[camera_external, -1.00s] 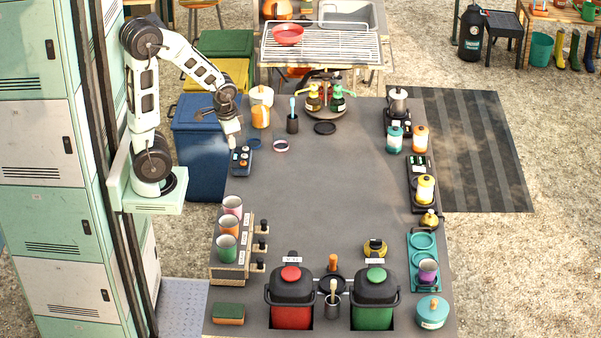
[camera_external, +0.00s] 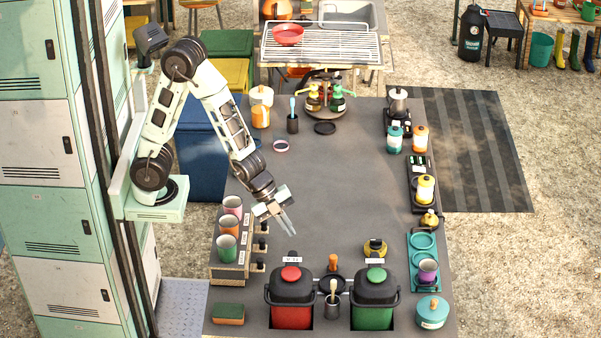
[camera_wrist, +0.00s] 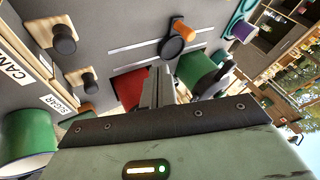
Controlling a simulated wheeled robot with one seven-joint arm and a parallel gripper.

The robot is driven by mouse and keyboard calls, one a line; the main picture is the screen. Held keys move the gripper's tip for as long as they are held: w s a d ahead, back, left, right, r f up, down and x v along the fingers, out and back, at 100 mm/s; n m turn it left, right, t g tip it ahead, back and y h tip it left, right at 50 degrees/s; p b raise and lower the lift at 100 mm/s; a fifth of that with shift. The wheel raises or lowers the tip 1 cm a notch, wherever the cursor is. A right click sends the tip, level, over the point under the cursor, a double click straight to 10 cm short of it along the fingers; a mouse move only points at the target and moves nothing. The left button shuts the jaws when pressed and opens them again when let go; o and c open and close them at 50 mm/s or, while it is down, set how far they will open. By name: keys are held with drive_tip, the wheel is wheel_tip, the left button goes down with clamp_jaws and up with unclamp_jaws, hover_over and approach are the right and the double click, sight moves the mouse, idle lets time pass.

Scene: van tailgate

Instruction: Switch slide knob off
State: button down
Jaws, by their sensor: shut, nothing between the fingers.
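I cannot tell for sure which control is the slide knob. Black knobs (camera_external: 264,227) on wooden blocks stick out from the right side of the cup rack; two black knobs (camera_wrist: 65,40) show large at the left of the wrist view. An orange knob (camera_external: 333,262) stands between the two bins; it also shows in the wrist view (camera_wrist: 183,30), near pale metal strips (camera_wrist: 155,60). My gripper (camera_external: 290,226) is shut and empty, above the table right of the rack. Its fingers (camera_wrist: 158,86) point toward the bins.
A red bin (camera_external: 291,315) and a green bin (camera_external: 373,315) with black lids stand at the front. Several cups (camera_external: 228,225) stand in the rack. Pots and bottles line the right edge. The middle of the grey table (camera_external: 330,185) is clear.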

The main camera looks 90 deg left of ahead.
drive_tip(key=b+x, duration=0.2)
drive_tip(key=x, duration=0.7)
drive_tip(key=shift+w+f, duration=0.15)
drive_tip(key=shift+f, duration=0.15)
drive_tip(key=w, duration=0.1)
drive_tip(key=w+p, duration=0.1)
drive_tip(key=shift+w+a, duration=0.15)
drive_tip(key=shift+w, duration=0.1)
drive_tip(key=shift+w+f, duration=0.15)
drive_tip(key=shift+w, duration=0.7)
drive_tip(key=w+p, duration=0.3)
drive_tip(key=w, duration=0.8)
drive_tip(key=shift+w+a, duration=0.1)
drive_tip(key=shift+w, duration=0.2)
drive_tip(key=shift+s, duration=0.1)
